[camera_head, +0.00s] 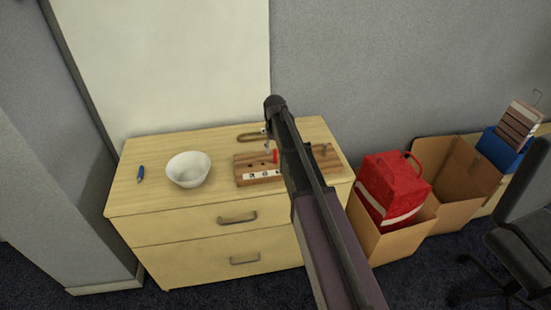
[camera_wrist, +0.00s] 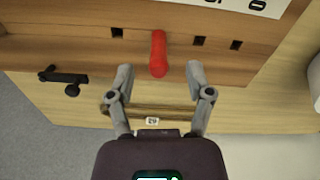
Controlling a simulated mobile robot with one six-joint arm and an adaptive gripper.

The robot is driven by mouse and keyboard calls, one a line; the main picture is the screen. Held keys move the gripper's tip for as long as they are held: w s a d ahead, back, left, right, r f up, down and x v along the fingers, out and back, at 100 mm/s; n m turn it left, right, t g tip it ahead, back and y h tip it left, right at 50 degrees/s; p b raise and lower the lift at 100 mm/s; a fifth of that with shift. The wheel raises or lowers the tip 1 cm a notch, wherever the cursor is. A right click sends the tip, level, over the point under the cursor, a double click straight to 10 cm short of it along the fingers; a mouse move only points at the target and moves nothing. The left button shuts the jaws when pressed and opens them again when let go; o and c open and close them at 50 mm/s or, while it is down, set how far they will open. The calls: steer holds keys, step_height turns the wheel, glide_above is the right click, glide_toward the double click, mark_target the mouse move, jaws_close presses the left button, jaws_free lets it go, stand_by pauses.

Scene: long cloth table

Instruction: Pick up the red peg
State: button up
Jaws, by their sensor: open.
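The red peg (camera_wrist: 158,54) stands in a wooden block (camera_wrist: 225,65) with several square holes in the wrist view. In the head view the peg (camera_head: 275,156) shows as a small red spot beside my arm, on the block (camera_head: 244,173) on the dresser. My gripper (camera_wrist: 160,72) is open, with one fingertip on each side of the peg's near end in the wrist view. No contact between fingers and peg is visible. In the head view my arm hides part of the block, and the gripper shows only in small part.
A white bowl (camera_head: 188,169) and a blue pen-like object (camera_head: 140,174) lie on the left of the wooden dresser top (camera_head: 135,200). A looped tagged item (camera_head: 249,136) lies behind the block. Boxes with a red bag (camera_head: 392,187) stand to the right.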

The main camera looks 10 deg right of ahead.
mark_target(275, 162)
steer(key=shift+f, duration=0.2)
steer(key=shift+f+b, duration=2.45)
steer(key=shift+b, duration=0.15)
steer(key=shift+d, duration=0.1)
jaws_close()
